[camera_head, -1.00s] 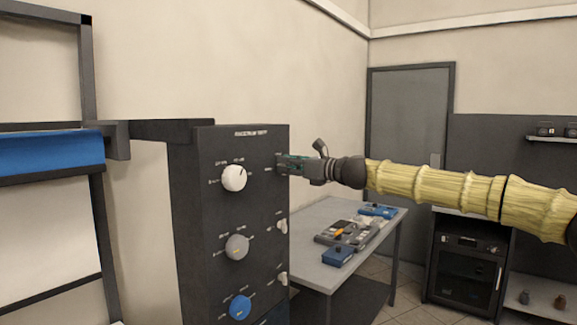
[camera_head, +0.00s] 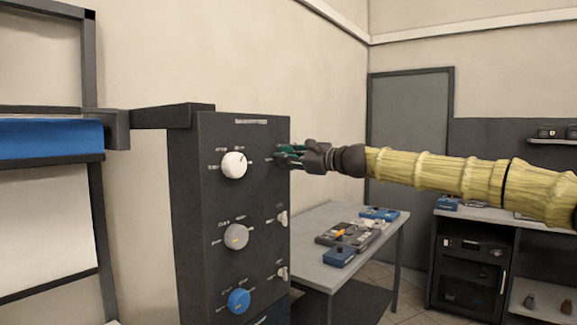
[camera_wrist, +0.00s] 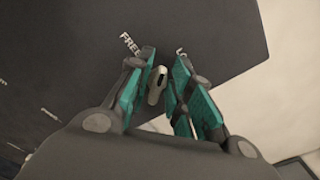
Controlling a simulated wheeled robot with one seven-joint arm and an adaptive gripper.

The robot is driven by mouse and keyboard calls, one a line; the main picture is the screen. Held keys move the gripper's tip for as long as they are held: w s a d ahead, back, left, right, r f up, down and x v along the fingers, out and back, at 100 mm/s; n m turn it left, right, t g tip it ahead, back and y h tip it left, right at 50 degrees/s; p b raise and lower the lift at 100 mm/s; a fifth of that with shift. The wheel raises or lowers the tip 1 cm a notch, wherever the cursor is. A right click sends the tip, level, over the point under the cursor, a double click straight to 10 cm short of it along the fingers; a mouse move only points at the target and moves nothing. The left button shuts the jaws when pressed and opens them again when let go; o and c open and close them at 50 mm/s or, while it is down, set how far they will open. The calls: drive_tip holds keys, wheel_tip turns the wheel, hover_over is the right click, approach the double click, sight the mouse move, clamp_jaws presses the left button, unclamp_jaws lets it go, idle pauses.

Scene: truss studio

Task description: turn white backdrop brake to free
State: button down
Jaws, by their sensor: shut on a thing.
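The white backdrop brake (camera_wrist: 156,86) is a small pale lever on the dark control box (camera_head: 205,270). It sits between my gripper's teal-padded fingers in the wrist view. A FREE label shows to its upper left, and a partly covered label starting with LO shows to its upper right. My gripper (camera_head: 284,156) is at the top right of the box front, level with the white knob (camera_head: 233,165), and is shut on the brake. In the head view my gripper hides the brake. The lever's exact angle is hard to tell.
Lower on the box are a grey knob (camera_head: 236,237), a blue knob (camera_head: 239,301) and two small pale brake levers (camera_head: 282,218). A grey table (camera_head: 310,265) with several devices stands behind to the right. The blue roll (camera_head: 50,140) is at the left.

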drive_tip(key=shift+s+a+f+n+b, duration=0.1)
drive_tip(key=shift+f+n+b, duration=0.1)
drive_tip(key=shift+n+b, duration=1.25)
drive_tip(key=shift+s+a+f+n+b, duration=0.1)
drive_tip(key=shift+f+n+b, duration=0.1)
drive_tip(key=shift+n+b, duration=1.3)
drive_tip(key=shift+f+n+b, duration=0.2)
drive_tip(key=shift+n+b, duration=0.5)
drive_tip(key=shift+n, duration=1.45)
drive_tip(key=c, duration=1.5)
unclamp_jaws()
drive_tip(key=shift+d+r, duration=0.1)
drive_tip(key=v, duration=1.2)
